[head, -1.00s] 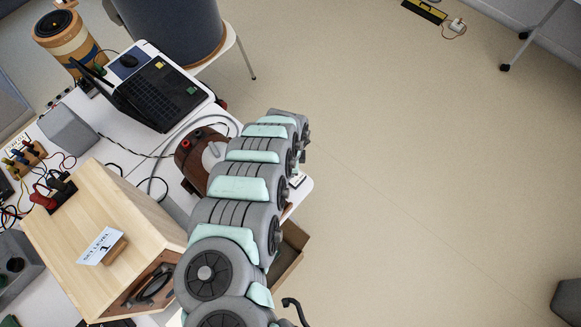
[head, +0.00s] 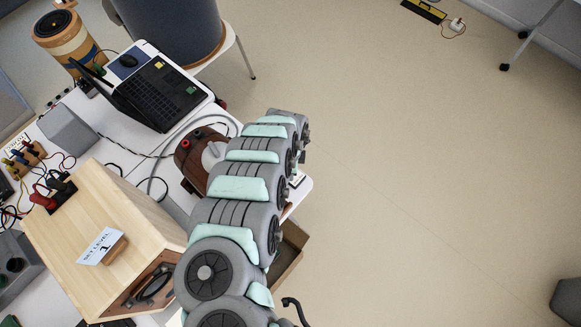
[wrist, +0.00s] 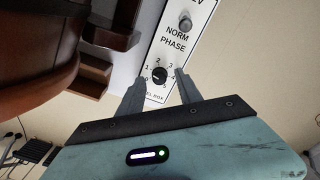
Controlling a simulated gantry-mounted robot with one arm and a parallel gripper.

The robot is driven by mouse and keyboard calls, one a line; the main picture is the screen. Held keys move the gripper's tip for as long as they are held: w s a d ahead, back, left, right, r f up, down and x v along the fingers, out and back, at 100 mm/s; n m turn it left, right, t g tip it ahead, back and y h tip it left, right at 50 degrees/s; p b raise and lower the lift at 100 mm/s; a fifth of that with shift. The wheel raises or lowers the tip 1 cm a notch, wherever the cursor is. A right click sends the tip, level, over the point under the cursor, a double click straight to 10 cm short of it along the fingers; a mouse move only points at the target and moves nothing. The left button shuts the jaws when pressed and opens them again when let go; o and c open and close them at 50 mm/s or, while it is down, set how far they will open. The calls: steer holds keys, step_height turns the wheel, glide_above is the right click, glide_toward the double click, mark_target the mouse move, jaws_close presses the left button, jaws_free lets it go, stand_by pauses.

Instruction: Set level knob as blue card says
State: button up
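The level knob (wrist: 159,75) is a small black dial on a white panel (wrist: 181,58) in the wrist view, ringed by numbers up to about 5. Its pointer mark is too small to read surely. My gripper (wrist: 160,77) is open, its two fingers apart on either side of the dial; I cannot tell whether they touch it. The pale blue card (head: 101,246) lies on the wooden speaker cabinet (head: 72,216) in the head view. It appears to read "SET LEVEL" with a single figure that I cannot read surely. My arm hides the knob in the head view.
A silver switch (wrist: 185,22) labelled "NORM PHASE" stands on the panel above the dial. A brown wooden piece (wrist: 95,75) is close on the left. In the head view, a brown round device (head: 193,158) sits beside my arm.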

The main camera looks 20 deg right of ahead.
steer(key=shift+r, duration=0.1)
step_height(320, 180, up, 11)
steer(key=p, duration=0.3)
steer(key=shift+f, duration=0.2)
stand_by(0.6)
